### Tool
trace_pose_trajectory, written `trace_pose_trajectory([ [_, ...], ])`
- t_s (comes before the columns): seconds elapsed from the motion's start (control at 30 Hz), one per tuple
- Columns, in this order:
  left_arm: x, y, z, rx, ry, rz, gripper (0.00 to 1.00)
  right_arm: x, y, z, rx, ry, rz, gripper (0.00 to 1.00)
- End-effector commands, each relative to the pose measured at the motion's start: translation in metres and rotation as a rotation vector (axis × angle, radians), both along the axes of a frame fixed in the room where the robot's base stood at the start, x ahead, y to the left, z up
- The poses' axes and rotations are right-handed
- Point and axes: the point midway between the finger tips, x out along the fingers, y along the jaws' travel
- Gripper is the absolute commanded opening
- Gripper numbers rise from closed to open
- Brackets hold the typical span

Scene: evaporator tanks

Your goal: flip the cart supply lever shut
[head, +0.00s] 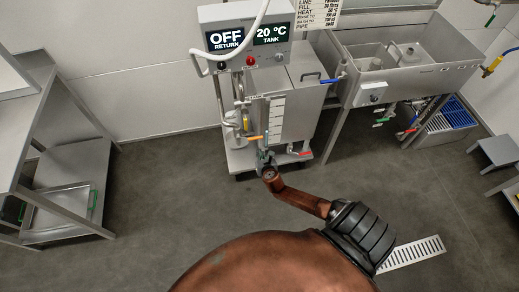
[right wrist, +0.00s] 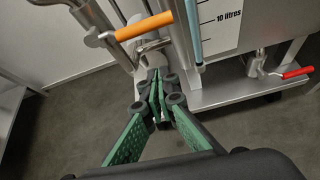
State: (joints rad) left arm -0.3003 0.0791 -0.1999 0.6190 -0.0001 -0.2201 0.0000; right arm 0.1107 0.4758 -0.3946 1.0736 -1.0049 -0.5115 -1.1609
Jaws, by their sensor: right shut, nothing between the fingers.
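The steel cart (head: 302,110) stands ahead with several coloured levers low on its front. I cannot tell by label which is the supply lever. An orange-handled lever (head: 252,138) lies roughly level at the front left; it also shows in the right wrist view (right wrist: 144,26), just beyond and above the fingers. A red lever (right wrist: 297,72) is low at the right. My right gripper (head: 264,156) is shut and empty below the orange lever; its green-padded fingers meet in the right wrist view (right wrist: 156,84). My left gripper is not in view.
A control box (head: 244,42) reads OFF and 20 °C, with a white hose across it. A steel sink (head: 410,75) stands to the right. A shelved table (head: 60,150) is at the left. The floor between is clear, with a drain grate (head: 415,251).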

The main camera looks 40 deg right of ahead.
Motion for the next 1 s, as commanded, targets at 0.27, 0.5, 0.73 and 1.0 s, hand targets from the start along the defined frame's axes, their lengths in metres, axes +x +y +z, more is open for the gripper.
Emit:
trace_pose_trajectory([
  [0.27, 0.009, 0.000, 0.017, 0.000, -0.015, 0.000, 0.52, -0.027, 0.016, 0.019, 0.001, -0.001, 0.000, 0.00],
  [0.5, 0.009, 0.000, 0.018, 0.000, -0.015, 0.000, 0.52, -0.030, 0.018, 0.019, 0.000, 0.001, 0.000, 0.00],
  [0.73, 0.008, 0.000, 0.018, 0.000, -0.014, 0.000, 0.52, -0.030, 0.018, 0.019, 0.001, 0.001, 0.001, 0.00],
  [1.0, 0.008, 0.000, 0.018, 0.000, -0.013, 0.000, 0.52, -0.034, 0.017, 0.014, 0.018, 0.006, -0.011, 0.00],
])
